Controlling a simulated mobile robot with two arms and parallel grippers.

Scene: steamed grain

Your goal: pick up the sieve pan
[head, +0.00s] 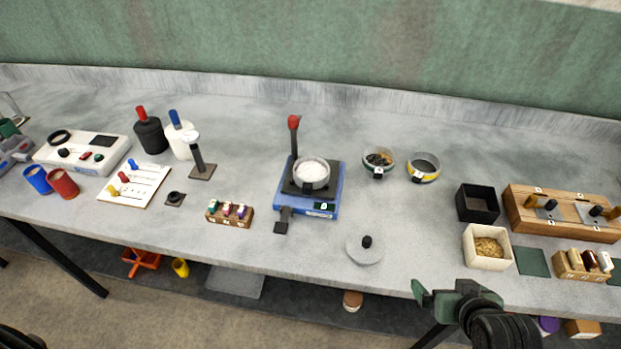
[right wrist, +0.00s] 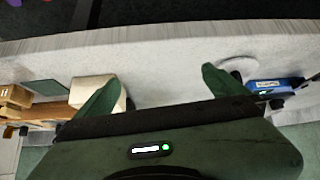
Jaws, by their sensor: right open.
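I cannot tell for sure which vessel is the sieve pan. Two small round pans with tags stand right of the blue device: one pan with dark contents (head: 378,168), and one pan with a yellow band (head: 424,178) that looks dark inside. A round pan with white contents (head: 312,185) sits on the blue device (head: 322,208). My right gripper (head: 440,291) is open and empty at the table's front edge, well in front of these pans. In the right wrist view its fingers (right wrist: 161,88) are spread with nothing between them. My left gripper is not in view.
A grey disc with a black knob (head: 366,257) lies near the front edge. A cream box of grain (head: 487,261), a black box (head: 477,205) and a wooden block (head: 560,222) stand at right. The table between the disc and the boxes is clear.

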